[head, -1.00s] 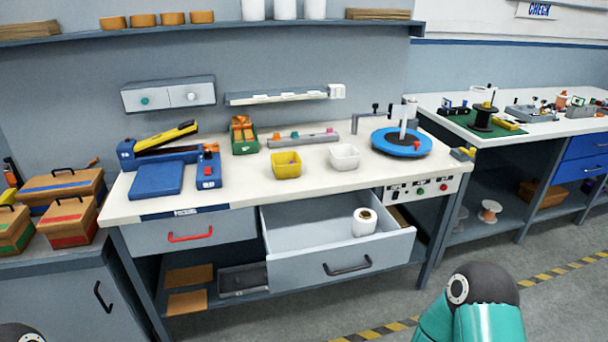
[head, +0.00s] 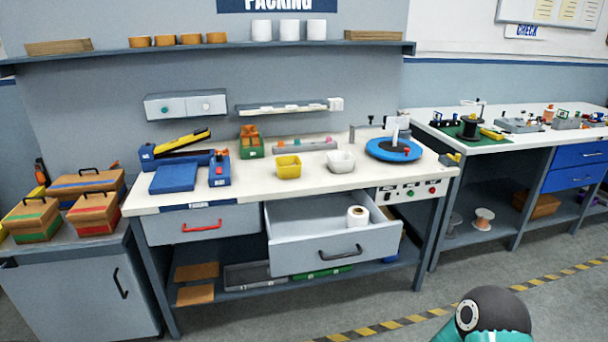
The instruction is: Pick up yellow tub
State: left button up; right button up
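The yellow tub (head: 288,167) is a small open container on the white tabletop of the packing bench (head: 350,180). It stands upright near the front edge, just behind the open drawer. A white tub (head: 340,161) stands close to its right, apart from it. Neither gripper shows in the head view. Only a teal and black part of my arm shows at the bottom right, well away from the yellow tub.
An open grey drawer (head: 330,244) juts out in front of the tubs, with a white roll (head: 357,216) inside. A blue turntable (head: 394,149) stands to the right. A blue device (head: 219,169) and a green holder (head: 251,142) stand to the left. The floor in front is clear.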

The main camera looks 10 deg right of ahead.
aim_at(284, 172)
jog(key=u, duration=0.15)
jog(key=i, duration=0.9)
jog(key=z, duration=0.05)
